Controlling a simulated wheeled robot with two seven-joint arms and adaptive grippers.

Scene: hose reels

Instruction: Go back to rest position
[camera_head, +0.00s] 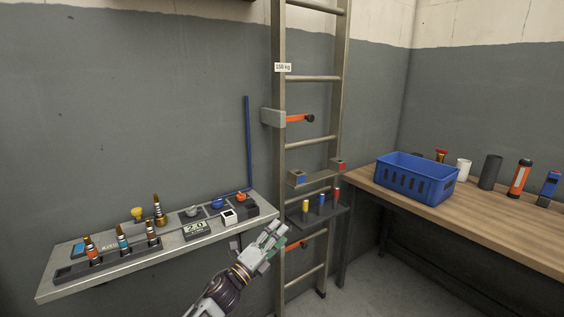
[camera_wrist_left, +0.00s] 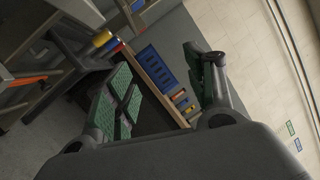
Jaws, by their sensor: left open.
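My left gripper (camera_head: 270,243) comes in from the bottom of the head view. It is in front of the right end of the grey shelf and to the left of the ladder's lower part. In the left wrist view its two green-padded fingers (camera_wrist_left: 165,85) stand wide apart with nothing between them. My right gripper is in neither view.
A grey shelf (camera_head: 60,288) holds nozzles and small fittings. A metal ladder (camera_head: 280,165) bears a small dark tray (camera_head: 320,220) with coloured cylinders. A wooden bench (camera_head: 480,222) on the right carries a blue basket (camera_head: 415,180) and several bottles. Floor shows below the bench.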

